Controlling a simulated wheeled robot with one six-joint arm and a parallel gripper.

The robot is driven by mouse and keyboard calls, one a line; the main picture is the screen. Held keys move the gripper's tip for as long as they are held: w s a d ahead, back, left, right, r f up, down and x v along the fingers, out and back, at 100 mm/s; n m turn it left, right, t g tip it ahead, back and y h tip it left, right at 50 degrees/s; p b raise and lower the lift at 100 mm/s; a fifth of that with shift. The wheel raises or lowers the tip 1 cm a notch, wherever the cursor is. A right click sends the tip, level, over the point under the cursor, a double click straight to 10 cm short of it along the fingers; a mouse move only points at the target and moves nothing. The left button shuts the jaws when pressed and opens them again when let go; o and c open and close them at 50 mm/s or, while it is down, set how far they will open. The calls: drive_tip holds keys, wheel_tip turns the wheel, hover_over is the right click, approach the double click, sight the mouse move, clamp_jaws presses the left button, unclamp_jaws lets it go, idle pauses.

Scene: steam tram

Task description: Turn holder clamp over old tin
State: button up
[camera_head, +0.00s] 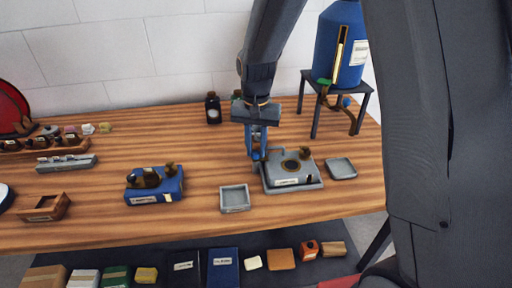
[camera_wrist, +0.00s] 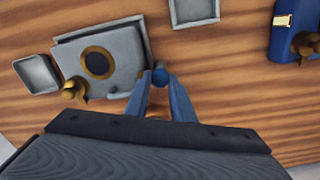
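A grey holder block (camera_head: 290,182) with a round brass-rimmed opening stands on the wooden bench; it also shows in the wrist view (camera_wrist: 125,45). I take it for the holder. My gripper (camera_head: 257,157) points down at the block's back left corner. The knob may belong to the clamp, whose arm I cannot make out. A brass knob (camera_wrist: 72,90) is at another corner. I cannot identify the old tin for certain.
A square grey tray (camera_head: 235,208) is left of the block, a grey dish (camera_head: 340,176) right. A blue brass-topped device (camera_head: 155,197) stands farther left. A blue tank (camera_head: 338,45) on a stand and a dark bottle (camera_head: 213,108) are behind. Bare bench lies in front.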

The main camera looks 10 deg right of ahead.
sight(256, 152)
clamp_jaws()
drive_tip(key=shift+n, duration=0.5)
drive_tip(key=o, duration=0.6)
unclamp_jaws()
drive_tip(key=shift+r+b, duration=0.7)
drive_tip(key=shift+r, duration=3.25)
